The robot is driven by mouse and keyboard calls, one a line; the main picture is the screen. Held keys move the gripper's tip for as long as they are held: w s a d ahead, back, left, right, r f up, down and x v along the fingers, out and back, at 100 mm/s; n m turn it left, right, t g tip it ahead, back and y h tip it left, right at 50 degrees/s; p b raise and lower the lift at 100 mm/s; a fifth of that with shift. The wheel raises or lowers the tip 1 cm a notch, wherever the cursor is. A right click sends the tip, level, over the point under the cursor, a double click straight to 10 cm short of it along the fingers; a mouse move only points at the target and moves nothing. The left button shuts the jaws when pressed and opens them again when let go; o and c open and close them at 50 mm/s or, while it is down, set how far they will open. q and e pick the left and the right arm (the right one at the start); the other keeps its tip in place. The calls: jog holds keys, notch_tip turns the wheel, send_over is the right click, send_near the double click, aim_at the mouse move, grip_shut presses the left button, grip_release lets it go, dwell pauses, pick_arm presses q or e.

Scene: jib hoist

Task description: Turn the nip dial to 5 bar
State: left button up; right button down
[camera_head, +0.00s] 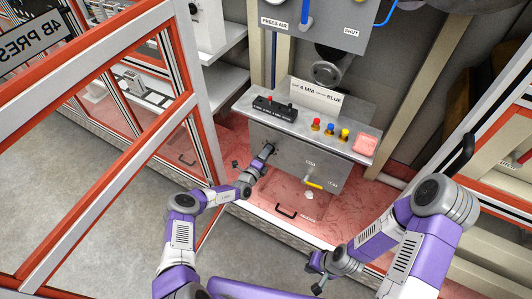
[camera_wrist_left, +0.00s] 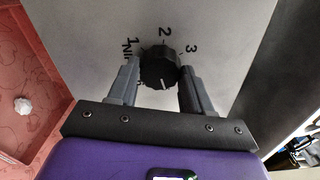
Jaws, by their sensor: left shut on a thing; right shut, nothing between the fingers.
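The nip dial (camera_wrist_left: 158,68) is a round black knob on a grey panel face in the left wrist view. The figures 1, 2 and 3 show around its far side, with lettering beside the 1 that is hard to read. A short white mark shows on the knob's near side. My left gripper (camera_wrist_left: 158,84) is shut on the dial, one finger on each side. In the head view my left gripper (camera_head: 266,153) is at the left of the grey cabinet's front. My right gripper (camera_head: 318,272) is shut and empty, low at the front, away from the cabinet.
The grey cabinet (camera_head: 270,148) carries a sign (camera_head: 315,97) reading 4 MM and BLUE, coloured pegs (camera_head: 329,130) and a pink block (camera_head: 365,144). A yellow lever (camera_head: 314,184) is on its front. A red-framed glazed door (camera_head: 185,105) stands left of my left arm.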

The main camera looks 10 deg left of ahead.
pick_arm(q)
jog(key=shift+m, duration=0.6)
jog(key=o, duration=1)
jog(key=shift+o, duration=0.2)
jog(key=p+v, duration=0.2)
jog(key=v, duration=0.5)
jog(key=shift+s+p, duration=0.2)
jog(key=shift+p, duration=0.1)
jog(key=shift+a, duration=0.1)
